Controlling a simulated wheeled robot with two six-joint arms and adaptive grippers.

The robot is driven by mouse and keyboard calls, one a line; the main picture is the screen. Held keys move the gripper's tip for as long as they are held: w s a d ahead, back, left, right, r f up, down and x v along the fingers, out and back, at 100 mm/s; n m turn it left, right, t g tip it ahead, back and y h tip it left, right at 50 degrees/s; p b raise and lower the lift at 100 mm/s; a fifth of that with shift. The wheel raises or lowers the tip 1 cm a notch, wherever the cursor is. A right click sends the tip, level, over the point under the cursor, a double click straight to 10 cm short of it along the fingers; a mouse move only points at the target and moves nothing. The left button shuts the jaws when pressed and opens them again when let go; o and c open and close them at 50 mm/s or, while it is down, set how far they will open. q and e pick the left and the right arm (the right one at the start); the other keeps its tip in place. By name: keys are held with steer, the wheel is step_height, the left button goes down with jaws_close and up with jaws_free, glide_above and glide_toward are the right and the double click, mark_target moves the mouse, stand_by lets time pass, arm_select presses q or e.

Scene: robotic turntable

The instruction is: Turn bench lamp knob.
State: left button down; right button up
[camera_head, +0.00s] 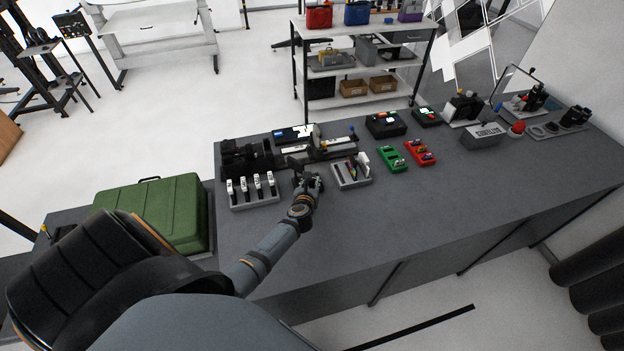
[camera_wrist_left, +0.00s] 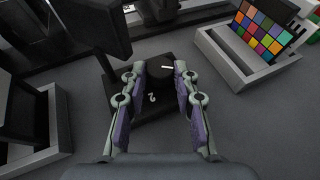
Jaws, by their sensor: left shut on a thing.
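The bench lamp knob (camera_wrist_left: 162,70) is a black round knob with a white line mark, on a small black base (camera_wrist_left: 152,105) with a white "2" on it. My left gripper (camera_wrist_left: 154,88) has its two purple-padded fingers on either side of the knob, shut on it. A dark panel, perhaps the lamp head (camera_wrist_left: 92,22), stands just beyond at the upper left. In the head view my left gripper (camera_head: 306,180) is low over the bench, and its wrist hides the knob. My right gripper is in neither view.
The grey bench (camera_head: 420,215) is bare towards its front and right. A rack of white-topped items (camera_head: 254,200) stands left of the gripper. A tray with a colour chart (camera_wrist_left: 235,65) is close on the right. A green case (camera_head: 150,208) is at far left.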

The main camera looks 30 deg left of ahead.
arm_select(q)
steer(key=shift+a+m+t+h+p, duration=0.25)
steer(key=shift+m+t+h+p, duration=0.35)
steer(key=shift+m+h, duration=0.6)
steer(key=c, duration=1)
jaws_free()
steer(key=shift+s, duration=0.1)
steer(key=v, duration=1.2)
steer(key=shift+a+r, duration=0.1)
steer(key=shift+a, duration=0.05)
